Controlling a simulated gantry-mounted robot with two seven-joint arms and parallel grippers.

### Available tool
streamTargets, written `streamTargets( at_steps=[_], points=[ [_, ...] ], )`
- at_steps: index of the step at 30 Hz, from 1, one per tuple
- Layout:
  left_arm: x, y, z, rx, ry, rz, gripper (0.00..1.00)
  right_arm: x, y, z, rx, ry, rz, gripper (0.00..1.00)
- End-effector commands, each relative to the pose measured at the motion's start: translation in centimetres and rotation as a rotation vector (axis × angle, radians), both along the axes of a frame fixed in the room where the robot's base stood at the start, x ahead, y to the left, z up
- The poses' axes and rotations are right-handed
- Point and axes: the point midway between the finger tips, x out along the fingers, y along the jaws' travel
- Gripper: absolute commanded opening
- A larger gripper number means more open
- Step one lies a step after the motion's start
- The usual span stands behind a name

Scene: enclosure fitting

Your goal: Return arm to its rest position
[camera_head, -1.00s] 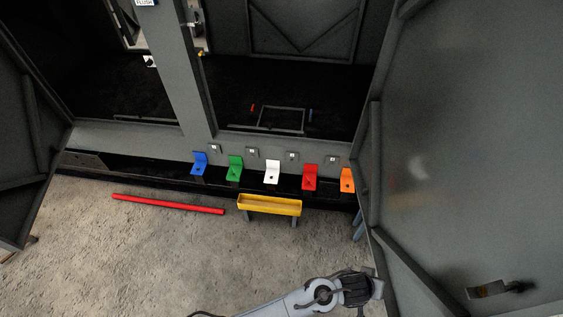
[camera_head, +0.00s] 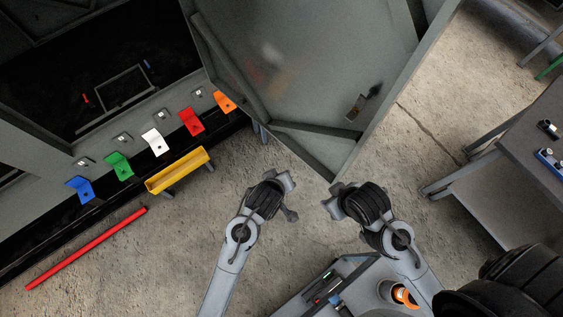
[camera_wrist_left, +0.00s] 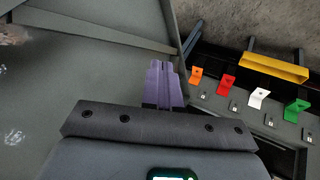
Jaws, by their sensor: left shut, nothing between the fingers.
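My left gripper (camera_head: 288,197) is in front of the enclosure, over the concrete floor, at the end of the arm on the left. In the left wrist view its purple fingers (camera_wrist_left: 161,70) are together with nothing between them. My right gripper (camera_head: 332,203) is to its right, apart from it and just below the lower corner of the open grey door (camera_head: 330,100). The right fingers are too small and hidden by the wrist to show their state. Neither gripper touches anything visible.
A row of coloured brackets lines the enclosure's sill, including a white bracket (camera_head: 154,141). A yellow trough (camera_head: 178,172) stands before it, and a red bar (camera_head: 88,248) lies lower left. A cart (camera_head: 345,275) is below my arms, and a table (camera_head: 515,160) is at right.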

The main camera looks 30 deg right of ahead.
Motion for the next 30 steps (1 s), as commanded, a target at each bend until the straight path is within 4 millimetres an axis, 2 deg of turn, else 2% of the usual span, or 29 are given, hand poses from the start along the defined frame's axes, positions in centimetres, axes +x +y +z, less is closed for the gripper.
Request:
streamTargets(
  at_steps=[5,8,11,14,17,22,24,27,30],
  points=[
    [-0.6,0.4,0.8,0.001,0.001,0.001,0.0,0.0,0.1,0.0,0.003,-0.001,-0.001,0.43],
    [-1.5,0.5,0.6,0.001,0.018,0.0,0.0,0.0,0.1,0.2,0.005,0.0,-0.004,0.43],
    [-3.6,0.9,-0.8,0.006,0.069,0.006,0.0,0.0,0.2,0.7,0.007,-0.001,-0.005,0.43],
    [-5.9,2.8,-2.3,0.001,0.144,0.054,0.0,0.1,0.2,1.6,0.009,-0.002,-0.006,0.43],
    [-7.8,6.6,-2.3,-0.023,0.213,0.165,0.0,0.1,0.2,2.8,0.009,-0.002,-0.006,0.43],
    [-10.3,18.1,0.1,0.064,0.243,0.311,0.0,0.1,0.2,4.6,0.008,-0.004,-0.005,0.43],
    [-11.2,22.8,1.7,0.133,0.229,0.321,0.0,0.1,0.2,5.0,0.007,-0.004,-0.004,0.43],
    [-12.2,28.5,4.5,0.241,0.198,0.298,0.0,0.1,0.2,5.4,0.006,-0.003,-0.002,0.43],
    [-12.3,32.8,7.8,0.346,0.145,0.235,0.0,0.1,0.1,5.4,0.002,-0.004,-0.001,0.43]
  ],
)
